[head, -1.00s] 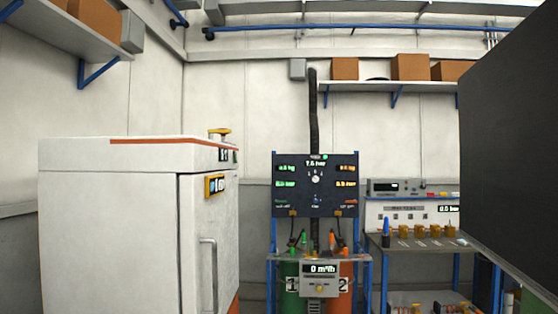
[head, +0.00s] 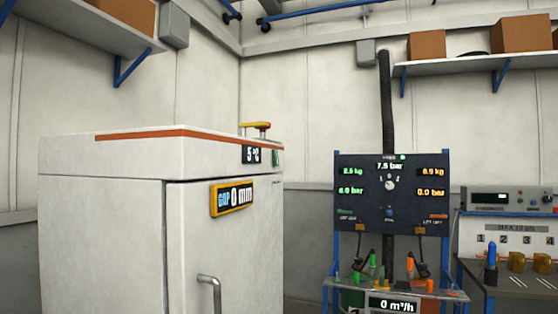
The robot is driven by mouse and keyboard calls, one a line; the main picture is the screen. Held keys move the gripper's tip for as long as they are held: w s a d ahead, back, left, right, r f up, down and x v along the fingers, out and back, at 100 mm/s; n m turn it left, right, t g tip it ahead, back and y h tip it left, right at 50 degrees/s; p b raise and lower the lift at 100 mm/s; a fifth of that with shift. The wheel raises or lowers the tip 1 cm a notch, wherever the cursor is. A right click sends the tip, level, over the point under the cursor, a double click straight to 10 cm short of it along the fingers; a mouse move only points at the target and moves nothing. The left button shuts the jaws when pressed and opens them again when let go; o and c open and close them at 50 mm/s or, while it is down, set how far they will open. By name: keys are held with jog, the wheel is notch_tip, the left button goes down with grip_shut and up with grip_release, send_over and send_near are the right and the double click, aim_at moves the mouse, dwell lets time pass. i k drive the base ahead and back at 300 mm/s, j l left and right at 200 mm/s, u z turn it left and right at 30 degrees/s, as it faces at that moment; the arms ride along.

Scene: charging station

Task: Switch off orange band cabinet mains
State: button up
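The orange band cabinet (head: 105,230) stands at the left, a white box with an orange stripe (head: 165,134) along its top. Its door is shut, with a silver handle (head: 211,290) low on it. A yellow-framed display (head: 232,198) on the door reads "GAP 0 mm". A small dark display (head: 251,154) above it reads 5 °C. A small green part (head: 276,157) sits right of that display; I cannot tell if it is the mains switch. My gripper is not in view.
A yellow and red fitting (head: 257,127) sits on the cabinet top. A dark gauge panel (head: 391,215) stands to the right, with a bench (head: 513,272) beyond. Shelves with boxes (head: 428,46) hang above. A gap separates cabinet and panel.

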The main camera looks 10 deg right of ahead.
aim_at(274, 152)
jog(key=i+z, duration=0.35)
jog(key=i, duration=1.7)
